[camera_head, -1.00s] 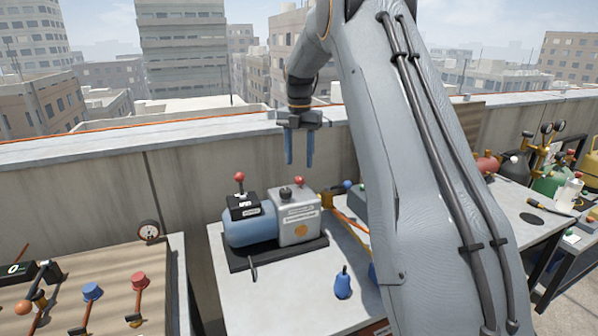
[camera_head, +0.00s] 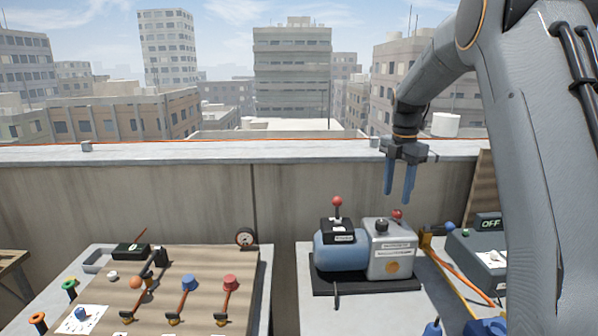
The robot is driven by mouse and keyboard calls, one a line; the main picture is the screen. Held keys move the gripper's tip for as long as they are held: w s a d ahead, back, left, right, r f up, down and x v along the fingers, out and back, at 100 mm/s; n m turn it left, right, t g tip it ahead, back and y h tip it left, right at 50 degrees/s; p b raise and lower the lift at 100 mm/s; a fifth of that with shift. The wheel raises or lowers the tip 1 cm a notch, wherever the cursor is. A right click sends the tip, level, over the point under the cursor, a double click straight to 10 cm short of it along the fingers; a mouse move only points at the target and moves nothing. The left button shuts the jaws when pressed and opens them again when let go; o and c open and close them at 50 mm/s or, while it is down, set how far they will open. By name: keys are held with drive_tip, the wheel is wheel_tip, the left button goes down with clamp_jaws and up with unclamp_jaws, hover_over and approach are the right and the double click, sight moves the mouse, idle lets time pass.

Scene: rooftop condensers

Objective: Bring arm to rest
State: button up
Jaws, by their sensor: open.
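My gripper (camera_head: 399,190) hangs at the end of my arm with its two blue fingers pointing down. The fingers are apart and nothing is between them. It is in the air in front of the parapet wall, above and slightly right of the blue and grey pump (camera_head: 366,252). My arm takes up the right side of the view.
The pump stands on a black base on a grey table (camera_head: 313,313). A left table holds a board (camera_head: 160,291) with blue and red capped valves. A box reading OFF (camera_head: 480,250) is at right. The parapet (camera_head: 170,190) runs behind.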

drive_tip(key=s+a+f+m, duration=0.4)
drive_tip(key=s+m, duration=0.4)
drive_tip(key=s, duration=0.3)
drive_tip(key=s+a+f+m, duration=0.3)
drive_tip(key=s+m, duration=0.5)
drive_tip(key=s, duration=0.3)
drive_tip(key=s+a+f+m, duration=0.4)
drive_tip(key=s+m, duration=0.3)
drive_tip(key=s, duration=0.4)
drive_tip(key=shift+s+a+f+m+t, duration=0.15)
drive_tip(key=shift+a+f+m+t, duration=0.25)
drive_tip(key=shift+f, duration=0.25)
